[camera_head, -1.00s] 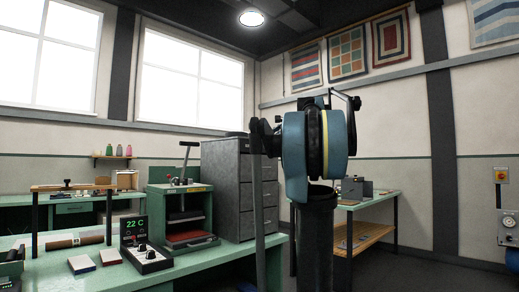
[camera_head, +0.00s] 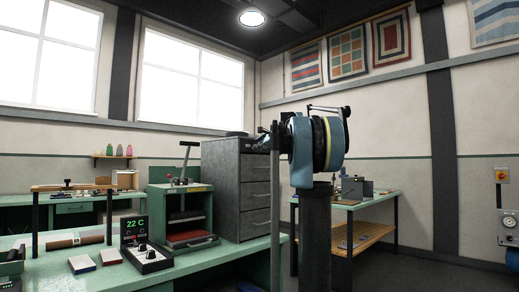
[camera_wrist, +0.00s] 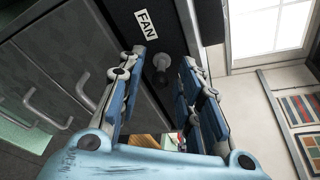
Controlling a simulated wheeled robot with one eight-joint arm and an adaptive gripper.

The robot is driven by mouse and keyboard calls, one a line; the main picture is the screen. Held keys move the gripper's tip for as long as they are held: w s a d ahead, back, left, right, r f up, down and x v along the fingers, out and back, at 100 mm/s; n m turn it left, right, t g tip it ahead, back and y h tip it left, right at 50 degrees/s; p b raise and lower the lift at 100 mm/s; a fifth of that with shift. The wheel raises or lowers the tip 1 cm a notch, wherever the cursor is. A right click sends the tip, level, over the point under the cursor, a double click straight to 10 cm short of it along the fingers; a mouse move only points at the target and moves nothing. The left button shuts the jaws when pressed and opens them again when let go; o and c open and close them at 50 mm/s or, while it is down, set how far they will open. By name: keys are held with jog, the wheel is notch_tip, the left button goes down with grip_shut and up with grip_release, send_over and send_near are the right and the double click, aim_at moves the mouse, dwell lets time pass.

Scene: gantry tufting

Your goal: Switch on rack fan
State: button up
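In the wrist view a white label reading FAN (camera_wrist: 147,24) sits on a dark panel. Below it a small grey round-ended switch (camera_wrist: 163,62) sticks out of the panel. My gripper (camera_wrist: 164,57) is open, with one finger on each side of the switch. I cannot tell whether either finger touches it. The switch's on or off position is unclear. In the head view my arm blocks most of the gripper, and the switch and label cannot be made out.
A grey drawer cabinet (camera_head: 226,188) stands on the green bench (camera_head: 205,262), left of my arm. Its handles show at the left of the wrist view. A press (camera_head: 182,212) and a control box reading 22 C (camera_head: 146,259) are on the bench. Another table (camera_head: 377,201) stands behind right.

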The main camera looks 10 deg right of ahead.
grip_shut()
jog(key=shift+w+a+r+g+h, duration=0.1)
jog(key=shift+r+g+h, duration=0.2)
jog(key=shift+g, duration=0.2)
dwell(0.4)
